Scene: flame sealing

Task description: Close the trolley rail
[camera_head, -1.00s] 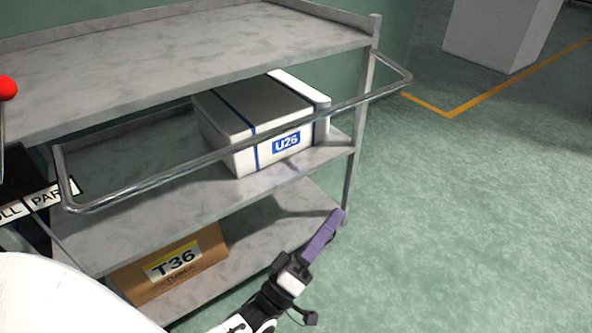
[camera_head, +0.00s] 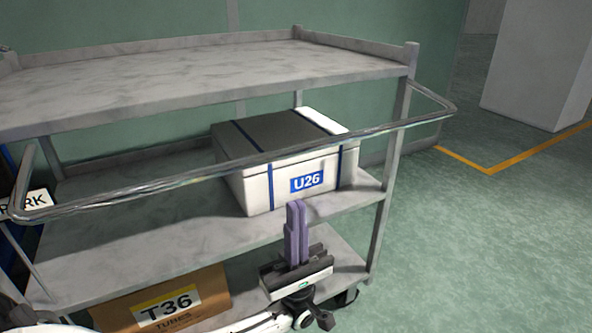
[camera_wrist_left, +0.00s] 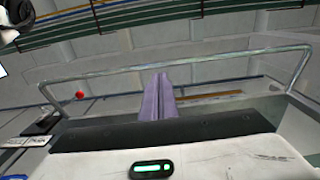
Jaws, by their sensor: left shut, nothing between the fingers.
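The trolley rail (camera_head: 200,172) is a bent metal bar that stands out in front of the middle shelf of the grey trolley (camera_head: 190,228). It runs across the front of the white U26 box. The rail also crosses the left wrist view (camera_wrist_left: 200,64), above and beyond the fingers. My left gripper (camera_head: 297,208) is shut and empty, its purple fingers pointing up. In the head view it appears below the rail, in front of the U26 box; the fingers do not visibly touch the rail. It also shows in the left wrist view (camera_wrist_left: 158,80). My right gripper is not in view.
The white box U26 (camera_head: 290,180) sits on the middle shelf. A cardboard box T36 (camera_head: 165,300) sits on the bottom shelf. Open green floor (camera_head: 480,240) lies to the right. A pale block (camera_head: 535,75) stands at the back right.

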